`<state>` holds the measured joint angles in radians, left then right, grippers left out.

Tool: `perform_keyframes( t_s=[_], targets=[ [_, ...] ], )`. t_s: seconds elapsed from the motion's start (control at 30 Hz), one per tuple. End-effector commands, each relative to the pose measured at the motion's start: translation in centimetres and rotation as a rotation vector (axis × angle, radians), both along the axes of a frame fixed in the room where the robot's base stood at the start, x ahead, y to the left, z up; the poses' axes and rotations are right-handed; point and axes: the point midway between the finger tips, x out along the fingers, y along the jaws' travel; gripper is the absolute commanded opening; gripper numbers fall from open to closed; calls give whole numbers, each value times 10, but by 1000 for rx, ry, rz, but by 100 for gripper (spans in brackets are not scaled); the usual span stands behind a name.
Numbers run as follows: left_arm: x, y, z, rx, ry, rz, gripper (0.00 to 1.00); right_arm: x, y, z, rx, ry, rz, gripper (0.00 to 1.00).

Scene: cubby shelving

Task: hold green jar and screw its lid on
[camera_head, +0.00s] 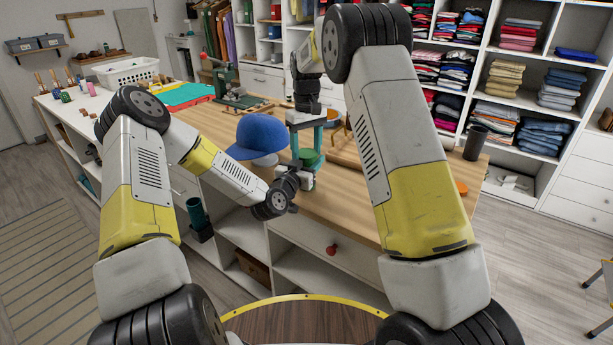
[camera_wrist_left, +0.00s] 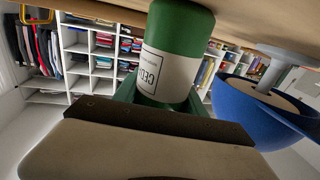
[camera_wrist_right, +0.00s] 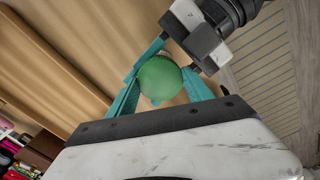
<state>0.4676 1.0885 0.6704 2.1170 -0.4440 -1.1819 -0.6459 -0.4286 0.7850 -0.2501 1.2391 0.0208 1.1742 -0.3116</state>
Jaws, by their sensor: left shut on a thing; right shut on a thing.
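The green jar (camera_head: 311,158) stands upright at the workbench's front edge. In the left wrist view the jar (camera_wrist_left: 168,72) shows a white label and appears upside down. My left gripper (camera_head: 297,178) comes in from the left, low on the jar, and is shut on it. My right gripper (camera_head: 306,150) reaches down from above with teal fingers. In the right wrist view its fingers close around the round green lid (camera_wrist_right: 160,80), seen from above. The lid is over the jar; I cannot tell whether it is seated or threaded.
A dark cup (camera_head: 475,143) and an orange disc (camera_head: 461,188) are on the right end. A green press (camera_head: 226,82) stands farther back.

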Motion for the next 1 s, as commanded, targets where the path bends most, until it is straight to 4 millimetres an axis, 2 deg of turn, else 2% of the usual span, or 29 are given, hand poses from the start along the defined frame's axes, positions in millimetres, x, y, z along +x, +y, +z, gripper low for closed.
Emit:
perform_keyframes(
  t_s=[0.13, 0.17, 0.27, 0.53, 0.67, 0.77, 1.0],
  targets=[
    [0, 0, 0, 0, 1, 0, 0, 0, 0, 0, 0, 0, 0, 11],
    [0, 0, 0, 0, 1, 0, 0, 0, 0, 0, 0, 0, 0, 63],
    [0, 0, 0, 0, 1, 0, 0, 0, 0, 0, 1, -1, 0, 83],
    [0, 0, 0, 0, 1, 0, 0, 0, 0, 1, 1, 1, 0, 85],
    [0, 0, 0, 0, 1, 0, 0, 1, 1, 9, 2, -3, 0, 85],
    [0, 0, 0, 0, 1, 0, 0, 1, 1, 25, 3, -4, 0, 85],
    [0, 0, 0, 0, 1, 0, 0, 2, 1, 76, 2, -6, 1, 85]
  ],
)
